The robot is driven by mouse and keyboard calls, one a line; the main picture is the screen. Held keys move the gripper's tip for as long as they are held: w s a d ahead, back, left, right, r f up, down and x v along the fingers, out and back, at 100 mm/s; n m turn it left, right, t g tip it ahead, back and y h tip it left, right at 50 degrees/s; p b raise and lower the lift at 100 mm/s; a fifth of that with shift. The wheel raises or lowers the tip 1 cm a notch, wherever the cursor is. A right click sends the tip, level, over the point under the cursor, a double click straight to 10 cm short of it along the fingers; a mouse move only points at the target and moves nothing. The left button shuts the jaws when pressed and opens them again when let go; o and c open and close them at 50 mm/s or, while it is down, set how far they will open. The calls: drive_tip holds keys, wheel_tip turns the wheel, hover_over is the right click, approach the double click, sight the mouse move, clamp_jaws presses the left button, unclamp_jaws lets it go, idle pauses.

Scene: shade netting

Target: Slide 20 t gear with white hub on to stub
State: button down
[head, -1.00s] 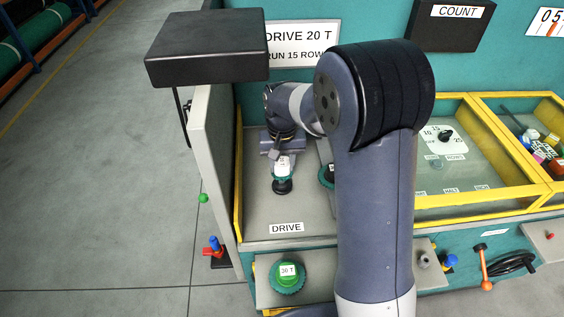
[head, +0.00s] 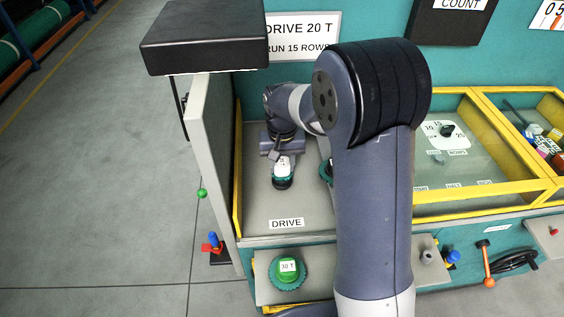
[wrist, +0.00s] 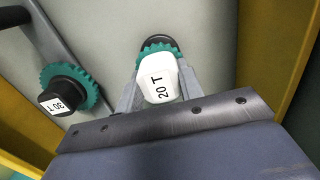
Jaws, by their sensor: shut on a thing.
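The 20 T gear has a white hub (wrist: 160,82) and a teal toothed rim (wrist: 152,49). My gripper (wrist: 159,88) is shut on the white hub, one finger on each side. In the head view the gear (head: 282,182) is at the black stub on the grey DRIVE panel. The dark round stub (wrist: 158,40) shows just past the rim in the wrist view, in line with the gear. The gear covers most of the stub; I cannot tell whether it is around it or only against its end.
A teal 30 T gear with black hub (wrist: 70,88) sits beside it, mostly behind my arm in the head view. A yellow-edged side wall (head: 238,170) stands close on the left.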

sight(282, 163)
drive_tip(key=shift+f+b, duration=0.45)
drive_tip(key=shift+f, duration=0.2)
drive_tip(key=c, duration=0.9)
unclamp_jaws()
drive_tip(key=shift+o, duration=0.2)
wheel_tip(282, 163, up, 11)
drive_tip(key=shift+f+b, duration=0.1)
drive_tip(key=shift+b, duration=0.5)
